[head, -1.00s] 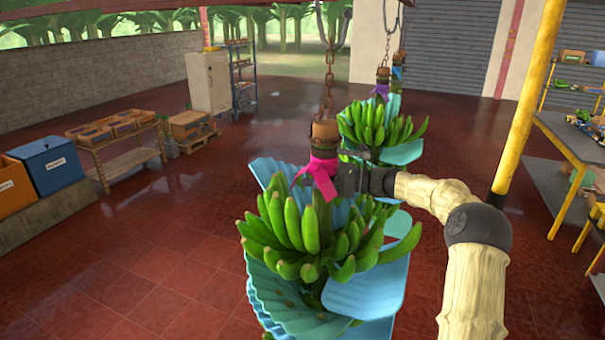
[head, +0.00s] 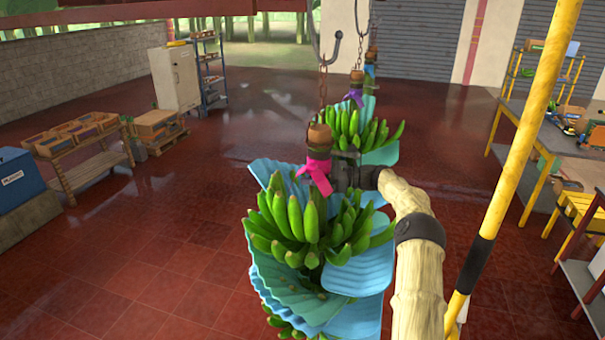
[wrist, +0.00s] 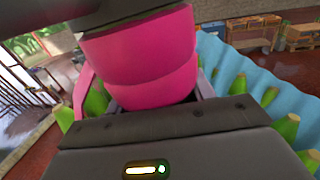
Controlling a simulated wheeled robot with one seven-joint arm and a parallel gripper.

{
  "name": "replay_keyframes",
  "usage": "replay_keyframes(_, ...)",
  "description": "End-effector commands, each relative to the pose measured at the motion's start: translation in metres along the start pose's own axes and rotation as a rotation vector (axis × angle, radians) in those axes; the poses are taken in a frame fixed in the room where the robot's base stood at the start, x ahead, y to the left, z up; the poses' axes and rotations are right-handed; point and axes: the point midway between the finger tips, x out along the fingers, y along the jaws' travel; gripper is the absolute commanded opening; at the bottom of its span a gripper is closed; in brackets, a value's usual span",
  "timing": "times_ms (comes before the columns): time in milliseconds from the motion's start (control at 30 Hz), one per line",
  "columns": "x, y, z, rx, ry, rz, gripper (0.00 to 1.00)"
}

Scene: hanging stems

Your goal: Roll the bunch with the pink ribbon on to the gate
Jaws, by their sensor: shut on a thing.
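The bunch with the pink ribbon (head: 316,166) hangs from a chain in the middle of the head view. It has green bananas (head: 296,222) with blue padding sheets (head: 355,271) between and below them. My gripper (head: 336,172) is at its stem, just right of the ribbon, and is shut on the stem. In the wrist view the pink-wrapped stem (wrist: 138,60) stands between the jaws, with green fruit and a blue sheet around it. The fingertips are largely hidden behind the stem. I cannot make out the gate for certain.
Another bunch (head: 356,128) with a purple ribbon hangs behind, with a further stem close by it. A yellow post (head: 522,135) stands right of my arm, near a work table (head: 550,135). Crates on a bench (head: 75,140) are at left.

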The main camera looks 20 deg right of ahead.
Motion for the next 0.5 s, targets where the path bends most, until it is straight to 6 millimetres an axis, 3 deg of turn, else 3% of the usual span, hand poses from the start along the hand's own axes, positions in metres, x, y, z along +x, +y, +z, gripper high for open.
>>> replay_keyframes(433,-0.0045,-0.002,-0.0022,0.006,0.0,0.0,0.12)
replay_keyframes(467,-0.0046,-0.0021,-0.0022,0.006,0.0,-0.001,0.55)
replay_keyframes(500,-0.0046,-0.0021,-0.0021,0.005,0.0,-0.001,0.63)
